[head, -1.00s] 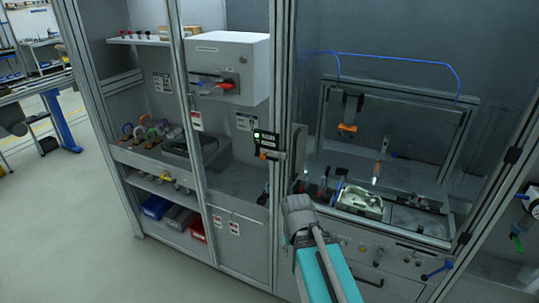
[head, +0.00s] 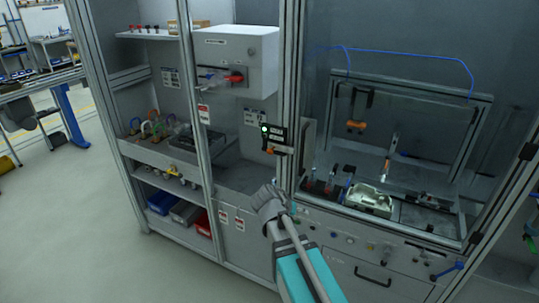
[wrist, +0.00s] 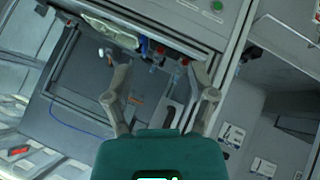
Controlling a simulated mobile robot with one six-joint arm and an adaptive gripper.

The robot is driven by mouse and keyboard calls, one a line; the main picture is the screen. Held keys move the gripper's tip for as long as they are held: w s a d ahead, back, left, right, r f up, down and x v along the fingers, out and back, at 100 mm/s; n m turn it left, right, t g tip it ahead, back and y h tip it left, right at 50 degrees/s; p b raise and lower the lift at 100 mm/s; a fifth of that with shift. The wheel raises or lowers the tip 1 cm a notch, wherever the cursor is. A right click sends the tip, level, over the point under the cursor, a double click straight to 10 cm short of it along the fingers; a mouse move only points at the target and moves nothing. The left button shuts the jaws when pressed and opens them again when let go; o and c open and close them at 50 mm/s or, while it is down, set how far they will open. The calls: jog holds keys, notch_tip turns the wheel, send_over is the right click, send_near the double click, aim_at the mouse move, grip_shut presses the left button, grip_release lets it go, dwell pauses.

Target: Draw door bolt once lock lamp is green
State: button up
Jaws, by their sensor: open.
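The door lock (head: 275,138) is a small black unit with white labels on the frame post between the two bays. Its lock lamp (head: 264,129) glows green. An orange part (head: 281,149), which looks like the bolt's handle, sits at its lower edge. My gripper (head: 268,198) is below the lock in the head view, apart from it, with its fingers partly hidden by the wrist. In the wrist view my gripper (wrist: 155,70) is open, with nothing between the fingers. I cannot make out the bolt there.
The right bay, behind a clear panel, holds a metal tray part (head: 370,199) and a blue hose (head: 410,53). A grey box with a red switch (head: 234,77) hangs in the left bay. Coloured bins (head: 180,214) sit low left. The floor at left is open.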

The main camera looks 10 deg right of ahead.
jog(key=w+a+r+t+h+b, duration=0.1)
jog(key=w+a+r+t+h, duration=0.3)
jog(key=w, duration=0.3)
jog(key=t+b, duration=0.2)
jog(key=t, duration=0.4)
send_near(269, 152)
jog(key=v, duration=0.4)
jog(key=shift+d+r+y, duration=0.4)
jog(key=x, duration=1.4)
grip_shut()
